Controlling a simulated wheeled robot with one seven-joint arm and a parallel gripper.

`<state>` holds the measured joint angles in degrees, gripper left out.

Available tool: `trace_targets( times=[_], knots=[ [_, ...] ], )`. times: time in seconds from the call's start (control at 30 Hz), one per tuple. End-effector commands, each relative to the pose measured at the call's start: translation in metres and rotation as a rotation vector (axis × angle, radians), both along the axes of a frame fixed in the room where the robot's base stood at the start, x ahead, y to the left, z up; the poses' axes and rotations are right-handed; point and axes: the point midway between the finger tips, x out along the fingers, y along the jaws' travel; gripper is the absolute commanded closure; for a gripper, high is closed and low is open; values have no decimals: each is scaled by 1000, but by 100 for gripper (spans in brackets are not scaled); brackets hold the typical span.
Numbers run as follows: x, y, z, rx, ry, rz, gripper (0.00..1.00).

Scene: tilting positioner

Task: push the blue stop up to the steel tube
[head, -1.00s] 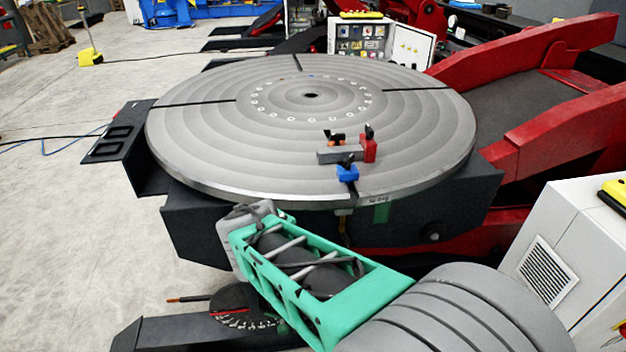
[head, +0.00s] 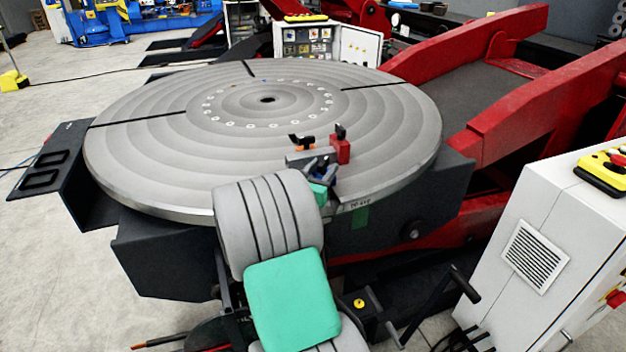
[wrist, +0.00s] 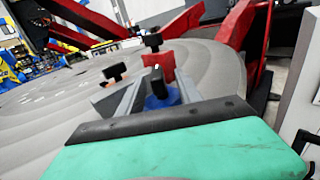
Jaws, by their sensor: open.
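In the wrist view the tube (wrist: 104,97) shows partly, left of my fingers. The blue stop (wrist: 160,97), with a black handle on top, stands on the near side of the tube; my gripper mostly hides it in the head view. My gripper (wrist: 157,75) is open, with one grey finger on each side of the blue stop. I cannot tell whether the fingers touch it.
Red positioner arms (head: 530,110) rise on the right. A white cabinet (head: 530,220) with a yellow-topped control box stands at the front right.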

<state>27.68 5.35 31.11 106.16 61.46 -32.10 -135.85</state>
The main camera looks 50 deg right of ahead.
Motion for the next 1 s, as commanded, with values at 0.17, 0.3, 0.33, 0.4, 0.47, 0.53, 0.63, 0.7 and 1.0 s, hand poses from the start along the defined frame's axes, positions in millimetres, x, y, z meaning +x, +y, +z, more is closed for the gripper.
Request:
trace_targets(
  times=[0.17, 0.3, 0.33, 0.4, 0.47, 0.53, 0.63, 0.7, 1.0],
  knots=[
    [6, -27, 0, 1, -1, -1, 58],
    [9, -34, 0, 0, -2, 1, 58],
    [9, -34, 0, 0, -2, 1, 58],
    [9, -34, 0, 0, -2, 2, 58],
    [9, -34, 0, 0, -2, 2, 58],
    [9, -34, 0, 1, -2, 2, 60],
    [9, -34, 0, 1, -2, 1, 68],
    [9, -34, 0, 1, -2, 1, 74],
    [9, -34, 0, 1, -2, 1, 99]
  ],
)
